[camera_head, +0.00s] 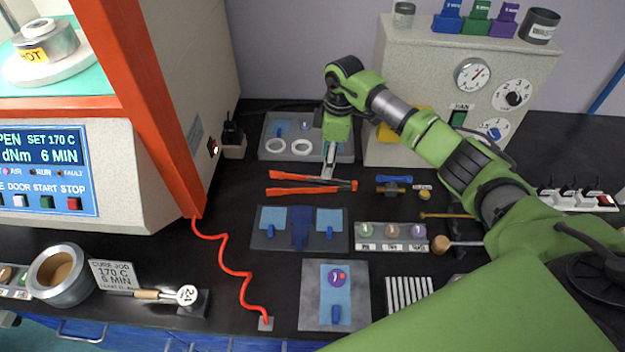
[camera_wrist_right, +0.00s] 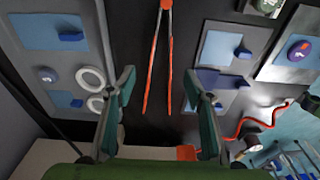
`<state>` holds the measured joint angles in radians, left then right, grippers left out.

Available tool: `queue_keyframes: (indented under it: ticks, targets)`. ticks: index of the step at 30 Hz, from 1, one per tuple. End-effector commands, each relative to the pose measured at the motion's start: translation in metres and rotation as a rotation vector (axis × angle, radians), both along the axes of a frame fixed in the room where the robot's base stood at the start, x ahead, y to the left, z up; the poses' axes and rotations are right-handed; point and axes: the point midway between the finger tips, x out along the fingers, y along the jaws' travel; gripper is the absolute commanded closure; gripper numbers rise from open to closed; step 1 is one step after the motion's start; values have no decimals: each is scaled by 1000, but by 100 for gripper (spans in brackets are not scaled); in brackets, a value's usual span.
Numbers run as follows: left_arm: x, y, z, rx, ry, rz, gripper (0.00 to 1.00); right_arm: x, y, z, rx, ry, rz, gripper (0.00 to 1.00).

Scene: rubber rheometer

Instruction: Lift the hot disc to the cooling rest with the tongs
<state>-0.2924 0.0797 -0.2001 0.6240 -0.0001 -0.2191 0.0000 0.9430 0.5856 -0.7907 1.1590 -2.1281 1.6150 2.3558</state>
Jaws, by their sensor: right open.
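The orange-red tongs (camera_head: 300,189) lie on the black bench in the head view, two long arms joined at the right end. My right gripper (camera_head: 329,172) points down over them near that joined end. In the wrist view, the open fingers (camera_wrist_right: 159,76) are on either side of the tongs (camera_wrist_right: 152,70) in the picture, with nothing gripped. A metal part labelled HOT (camera_head: 48,42) sits inside the machine at upper left; I cannot tell whether the disc is in it. A white slatted rack (camera_head: 408,293), possibly the cooling rest, is at front right. My left gripper does not show.
A grey tray (camera_head: 340,151) with white rings lies behind the tongs. A mat with blue squares (camera_head: 270,243) and a board with a purple disc (camera_head: 338,277) lie in front. A red coiled cord (camera_head: 236,270) crosses the bench at left. A grey dial box (camera_head: 425,60) stands behind.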

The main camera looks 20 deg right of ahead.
Motion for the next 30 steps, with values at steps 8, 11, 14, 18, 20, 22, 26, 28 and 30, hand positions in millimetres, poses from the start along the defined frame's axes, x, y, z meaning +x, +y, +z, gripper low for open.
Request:
queue_keyframes:
  ticks: [8, 11, 14, 18, 20, 22, 26, 28, 30]
  targets:
    - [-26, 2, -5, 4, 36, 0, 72, 0, 0, -4, 0, 0, 0, 52]
    - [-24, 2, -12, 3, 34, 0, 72, 0, 1, -11, 0, 0, 0, 52]
    - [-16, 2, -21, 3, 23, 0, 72, 0, 2, -22, 0, 1, 0, 52]
    - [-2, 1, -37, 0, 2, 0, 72, 1, 3, -41, 0, 1, 0, 52]
    - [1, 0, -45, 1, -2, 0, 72, 1, 4, -51, 0, 1, 0, 52]
    - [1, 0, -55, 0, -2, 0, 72, 2, 5, -61, 0, 1, 0, 52]
    - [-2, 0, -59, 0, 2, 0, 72, 3, 7, -75, 0, 1, 0, 52]
    - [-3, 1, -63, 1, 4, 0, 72, 3, 8, -82, 0, 1, 0, 52]
    - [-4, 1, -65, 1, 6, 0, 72, 3, 8, -87, 0, 1, 0, 52]
